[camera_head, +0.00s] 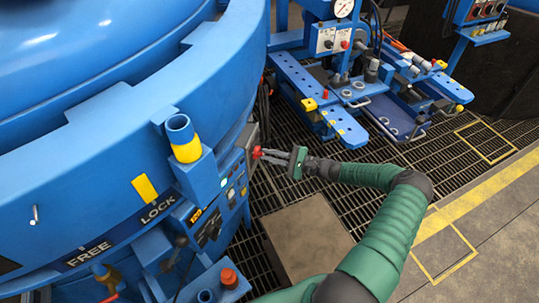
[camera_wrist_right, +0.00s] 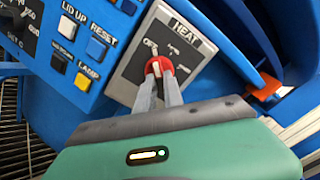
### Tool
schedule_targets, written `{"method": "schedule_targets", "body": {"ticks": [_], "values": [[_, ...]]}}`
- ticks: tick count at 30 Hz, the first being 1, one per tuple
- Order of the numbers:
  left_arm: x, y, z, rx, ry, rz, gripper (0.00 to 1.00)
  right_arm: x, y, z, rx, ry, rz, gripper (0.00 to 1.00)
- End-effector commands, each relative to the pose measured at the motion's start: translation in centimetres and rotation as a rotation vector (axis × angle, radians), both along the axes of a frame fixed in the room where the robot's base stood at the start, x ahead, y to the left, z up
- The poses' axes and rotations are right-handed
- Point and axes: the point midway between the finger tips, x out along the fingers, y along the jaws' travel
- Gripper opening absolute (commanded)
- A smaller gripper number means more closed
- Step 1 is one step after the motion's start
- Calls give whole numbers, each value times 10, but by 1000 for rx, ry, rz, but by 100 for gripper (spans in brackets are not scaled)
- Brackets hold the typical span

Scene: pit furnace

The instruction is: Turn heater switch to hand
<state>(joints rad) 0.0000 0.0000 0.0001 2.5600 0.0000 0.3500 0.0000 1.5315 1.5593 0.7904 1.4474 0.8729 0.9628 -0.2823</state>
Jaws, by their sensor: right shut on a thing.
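The heater switch sits on a dark grey plate marked HEAT (camera_wrist_right: 186,32) on the blue control panel. The plate has an OFF label at its left and smaller labels to the right, too blurred to read surely. The red and pale switch knob (camera_wrist_right: 157,66) is between the fingertips of my right gripper (camera_wrist_right: 159,82), which is shut on it. In the head view my right gripper (camera_head: 272,156) reaches the panel's side from the right, and the plate's face is mostly hidden. The knob's exact pointing direction cannot be told. My left gripper is not in view.
Blue, yellow, white and black buttons (camera_wrist_right: 81,50) lie left of the plate. An orange piece (camera_wrist_right: 264,87) is close at its right. The blue furnace body (camera_head: 90,185) fills the left, with a yellow-banded post (camera_head: 184,145).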

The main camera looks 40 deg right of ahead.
Motion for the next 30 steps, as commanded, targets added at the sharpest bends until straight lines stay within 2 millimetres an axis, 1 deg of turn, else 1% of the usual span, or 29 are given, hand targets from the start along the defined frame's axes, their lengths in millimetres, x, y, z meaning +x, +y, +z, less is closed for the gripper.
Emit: {"method": "schedule_targets", "body": {"ticks": [1,5,11,18,30], "values": [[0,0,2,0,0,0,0,0,6,2,18,3,14,0],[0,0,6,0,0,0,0,0,6,3,76,35,14,0],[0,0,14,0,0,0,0,1,7,4,209,111,15,0],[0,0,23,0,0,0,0,1,7,4,407,223,15,0],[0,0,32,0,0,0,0,2,6,5,739,406,15,0]]}}
